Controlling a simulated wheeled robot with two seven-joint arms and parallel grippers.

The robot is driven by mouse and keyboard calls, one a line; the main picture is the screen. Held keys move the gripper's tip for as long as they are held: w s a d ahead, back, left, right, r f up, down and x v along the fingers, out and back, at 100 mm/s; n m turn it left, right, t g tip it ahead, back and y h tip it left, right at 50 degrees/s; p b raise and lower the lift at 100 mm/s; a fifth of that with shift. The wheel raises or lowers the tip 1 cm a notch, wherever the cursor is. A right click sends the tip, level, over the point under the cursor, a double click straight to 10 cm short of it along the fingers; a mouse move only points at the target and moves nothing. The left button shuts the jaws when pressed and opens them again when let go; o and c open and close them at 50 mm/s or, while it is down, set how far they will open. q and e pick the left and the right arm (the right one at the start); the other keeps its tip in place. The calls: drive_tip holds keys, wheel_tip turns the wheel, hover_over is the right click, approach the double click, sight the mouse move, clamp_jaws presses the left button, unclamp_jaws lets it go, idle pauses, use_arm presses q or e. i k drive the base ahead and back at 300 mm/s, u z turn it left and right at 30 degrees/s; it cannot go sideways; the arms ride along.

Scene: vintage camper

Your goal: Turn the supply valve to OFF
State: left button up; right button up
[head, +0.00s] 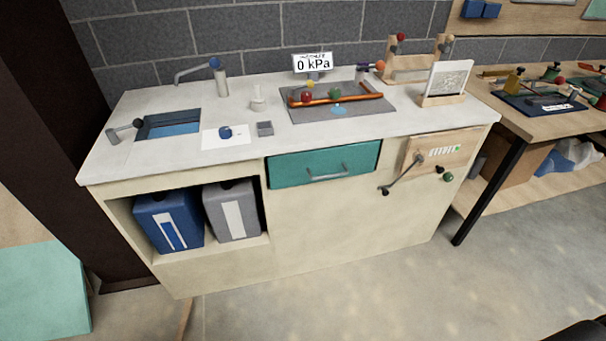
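An orange pipe (362,95) lies on a grey mat (345,112) on the white counter. It carries a red knob (306,97) and a green knob (335,94), with a small yellow knob (310,83) behind. A grey fitting with an orange knob (380,65) stands behind the pipe's right end. A wooden panel (420,152) on the cabinet front has a dark crank-like lever (403,175) and a green knob (448,177). I cannot tell which of these is the supply valve, and no OFF mark is readable. Neither gripper is in view.
A display (313,62) reads 0 kPa. A sink (170,123) with a tap (205,68) is at the counter's left. Below are blue (150,215) and grey (216,225) containers and a teal drawer (290,170). A wooden bench (530,123) stands right. The front floor is largely clear.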

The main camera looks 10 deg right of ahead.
sight(225, 133)
drive_tip(key=z, duration=0.35)
drive_tip(key=k, duration=0.5)
drive_tip(key=z, duration=1)
drive_tip(key=i, duration=0.85)
drive_tip(key=u, duration=0.7)
